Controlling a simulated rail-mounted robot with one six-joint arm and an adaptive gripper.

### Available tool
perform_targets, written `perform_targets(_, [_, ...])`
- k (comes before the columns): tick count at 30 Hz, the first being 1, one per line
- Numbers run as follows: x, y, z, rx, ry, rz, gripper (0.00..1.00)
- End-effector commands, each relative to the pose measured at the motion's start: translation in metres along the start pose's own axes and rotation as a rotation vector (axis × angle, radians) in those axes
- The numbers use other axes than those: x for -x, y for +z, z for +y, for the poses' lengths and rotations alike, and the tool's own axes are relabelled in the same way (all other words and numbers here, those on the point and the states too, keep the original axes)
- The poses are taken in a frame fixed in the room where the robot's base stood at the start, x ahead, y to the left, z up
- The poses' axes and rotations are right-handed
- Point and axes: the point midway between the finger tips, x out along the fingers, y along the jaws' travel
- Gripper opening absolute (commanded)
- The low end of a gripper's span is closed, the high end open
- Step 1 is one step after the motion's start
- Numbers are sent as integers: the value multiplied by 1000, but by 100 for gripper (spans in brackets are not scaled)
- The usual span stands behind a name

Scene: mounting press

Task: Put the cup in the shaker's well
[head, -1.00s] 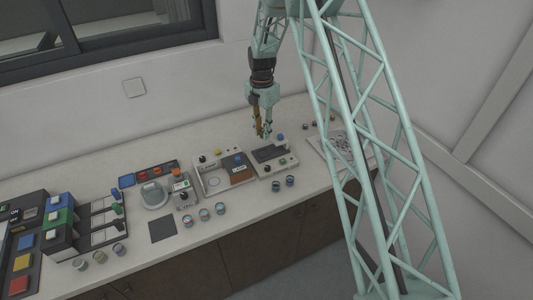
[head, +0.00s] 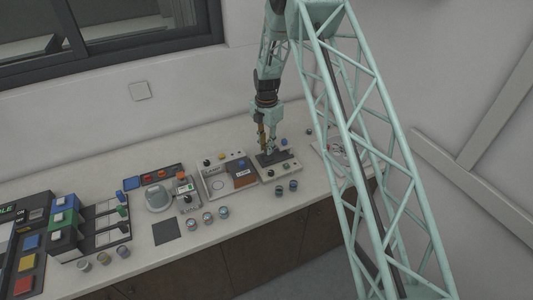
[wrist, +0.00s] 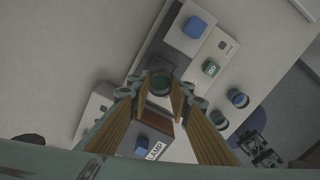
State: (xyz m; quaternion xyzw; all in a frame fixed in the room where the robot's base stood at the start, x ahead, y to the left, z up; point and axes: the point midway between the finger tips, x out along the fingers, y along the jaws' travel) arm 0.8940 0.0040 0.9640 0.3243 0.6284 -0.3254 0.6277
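My gripper (head: 268,150) is low over the dark top of a pale device (head: 284,172) at the right of the row, which I take to be the shaker. In the wrist view, my gripper (wrist: 162,95) has its two long tan fingers on either side of a round, dark-rimmed, greenish cup (wrist: 160,82), seen from above. The cup looks gripped between the fingertips, over the device's dark part. The well is hidden beneath the cup and fingers.
Two cups (head: 286,188) stand at the device's front edge. A sheet (head: 332,150) lies to the right.

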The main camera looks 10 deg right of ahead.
Motion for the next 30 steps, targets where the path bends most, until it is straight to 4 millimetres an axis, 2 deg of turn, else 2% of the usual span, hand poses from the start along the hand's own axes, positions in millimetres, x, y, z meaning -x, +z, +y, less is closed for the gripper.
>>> perform_targets(14, [-4, 0, 0, 0, 0, 0, 13])
perform_targets(30, [-39, 0, 0, 0, 1, -1, 13])
